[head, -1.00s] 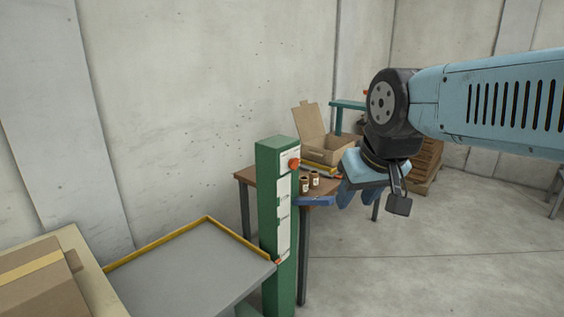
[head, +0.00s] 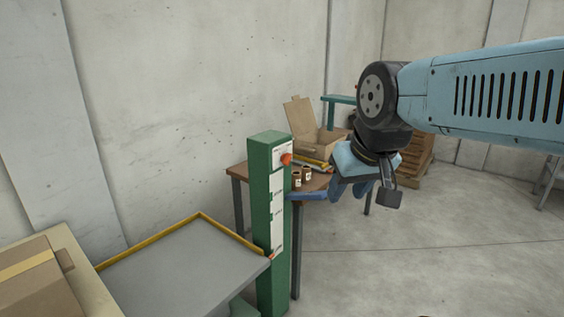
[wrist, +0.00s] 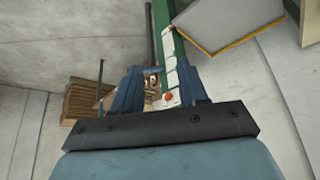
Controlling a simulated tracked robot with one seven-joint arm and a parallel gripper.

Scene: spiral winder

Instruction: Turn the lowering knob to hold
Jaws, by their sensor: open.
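The knob is a red-orange knob (head: 286,159) near the top of the white panel on a green post (head: 268,228). In the wrist view the knob (wrist: 168,96) shows between my fingers, beyond them and not touched. I cannot read the panel's marks or the knob's setting. My gripper (head: 349,192) is open and empty, to the right of the post and a little lower than the knob in the head view. Its two blue fingers (wrist: 160,72) stand apart in the wrist view.
A grey table with a yellow rim (head: 185,262) adjoins the post at left. A cardboard box (head: 35,280) sits at the lower left. Behind the post, a brown workbench (head: 237,171) holds small jars (head: 306,172) and an open carton (head: 318,140).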

